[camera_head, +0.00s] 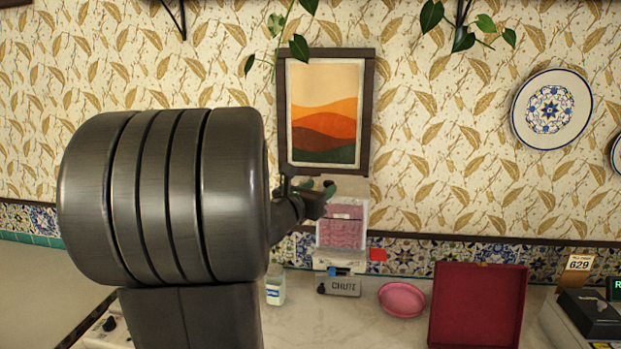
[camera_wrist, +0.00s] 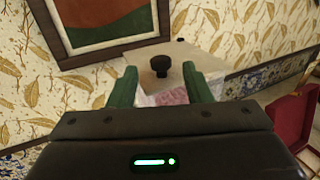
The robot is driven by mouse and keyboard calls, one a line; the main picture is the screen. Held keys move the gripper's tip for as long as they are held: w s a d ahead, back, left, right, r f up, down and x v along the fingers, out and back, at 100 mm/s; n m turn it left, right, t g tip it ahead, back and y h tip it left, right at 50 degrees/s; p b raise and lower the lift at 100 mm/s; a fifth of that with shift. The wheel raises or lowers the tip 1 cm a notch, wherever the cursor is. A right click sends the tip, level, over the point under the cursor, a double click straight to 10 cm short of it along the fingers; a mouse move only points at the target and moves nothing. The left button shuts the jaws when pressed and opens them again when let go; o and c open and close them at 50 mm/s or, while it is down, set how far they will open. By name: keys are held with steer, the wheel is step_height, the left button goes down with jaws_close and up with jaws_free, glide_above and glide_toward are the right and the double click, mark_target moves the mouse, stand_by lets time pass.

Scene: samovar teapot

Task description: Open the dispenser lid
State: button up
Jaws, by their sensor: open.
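The dispenser (camera_head: 342,232) is a clear box with pink contents, standing on the counter against the wall below the framed picture. Its pale lid (camera_wrist: 205,52) is on top, with a round black knob (camera_wrist: 161,67). My gripper (camera_head: 310,186) is at the height of the lid and partly covers it in the head view. In the wrist view the green fingers of my gripper (camera_wrist: 162,80) are open, one on each side of the knob in the picture. The knob looks clear of both fingers. I cannot tell how near they are in depth. The lid looks closed.
A framed picture (camera_head: 324,110) hangs just above the dispenser. My arm hides the left part of the scene.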

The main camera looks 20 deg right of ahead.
mark_target(327, 184)
steer(key=p+x, duration=0.1)
steer(key=x, duration=0.4)
steer(key=shift+w+d, duration=0.2)
steer(key=shift+d, duration=0.1)
jaws_close()
